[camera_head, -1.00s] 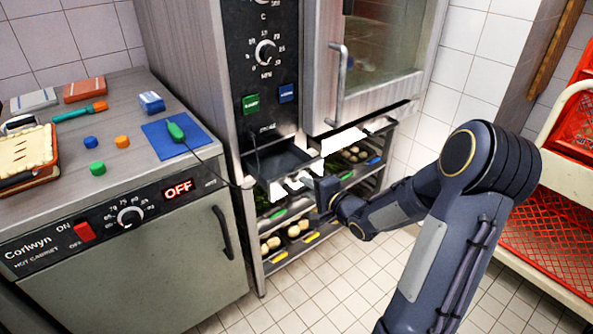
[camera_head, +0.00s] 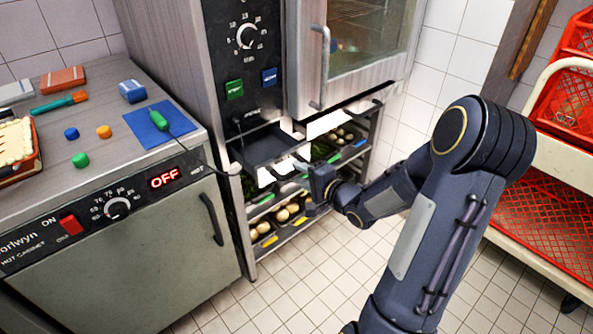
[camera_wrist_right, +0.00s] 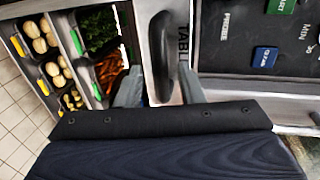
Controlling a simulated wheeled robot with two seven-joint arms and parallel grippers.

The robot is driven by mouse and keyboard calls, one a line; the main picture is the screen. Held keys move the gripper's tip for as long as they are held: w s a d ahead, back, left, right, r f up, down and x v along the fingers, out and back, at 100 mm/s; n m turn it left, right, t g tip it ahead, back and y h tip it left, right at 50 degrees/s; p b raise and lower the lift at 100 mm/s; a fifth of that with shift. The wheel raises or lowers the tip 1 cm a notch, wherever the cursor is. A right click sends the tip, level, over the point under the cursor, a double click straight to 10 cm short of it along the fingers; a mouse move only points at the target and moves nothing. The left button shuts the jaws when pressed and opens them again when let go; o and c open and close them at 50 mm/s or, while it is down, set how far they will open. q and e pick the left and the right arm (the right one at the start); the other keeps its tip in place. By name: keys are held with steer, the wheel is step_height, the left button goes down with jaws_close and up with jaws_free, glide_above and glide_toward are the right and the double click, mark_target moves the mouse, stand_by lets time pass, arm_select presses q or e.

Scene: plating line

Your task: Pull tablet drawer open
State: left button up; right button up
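The tablet drawer shows in the head view as a dark, shallow tray (camera_head: 268,148) under the oven's control panel, with its inside visible from above. In the right wrist view its pale front (camera_wrist_right: 186,45) carries a partly hidden label starting "TABL" and a black bar handle (camera_wrist_right: 162,60). My right gripper (camera_head: 303,168) is at the drawer front. In the wrist view its two grey fingers (camera_wrist_right: 161,90) stand apart on either side of the handle, with gaps visible. Whether they touch it lower down is hidden. My left gripper is not in view.
Racks of food pans (camera_head: 290,212) with coloured tags sit below the drawer. The hot cabinet (camera_head: 130,255) stands at left, a cable running from its blue mat (camera_head: 145,135) towards the oven. Red crates (camera_head: 545,205) on a shelf stand right. Tiled floor between is clear.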

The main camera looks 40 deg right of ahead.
steer(key=v, duration=0.5)
steer(key=shift+s+p, duration=0.1)
steer(key=shift+p, duration=0.3)
steer(key=s+a+r+n+g+y, duration=0.1)
steer(key=s+a+r+n+g, duration=0.1)
steer(key=s+a+n+g, duration=0.5)
steer(key=s+a+r+n+g+y, duration=0.1)
steer(key=s+a+r+n+g, duration=0.2)
steer(key=s+a+n, duration=0.7)
step_height(320, 180, up, 13)
steer(key=s+a+m+p, duration=0.1)
steer(key=s+p, duration=0.1)
steer(key=p, duration=1.1)
steer(key=shift+s+a+f+m, duration=0.15)
steer(key=shift+a+f+m, duration=0.05)
steer(key=shift+a+m, duration=0.15)
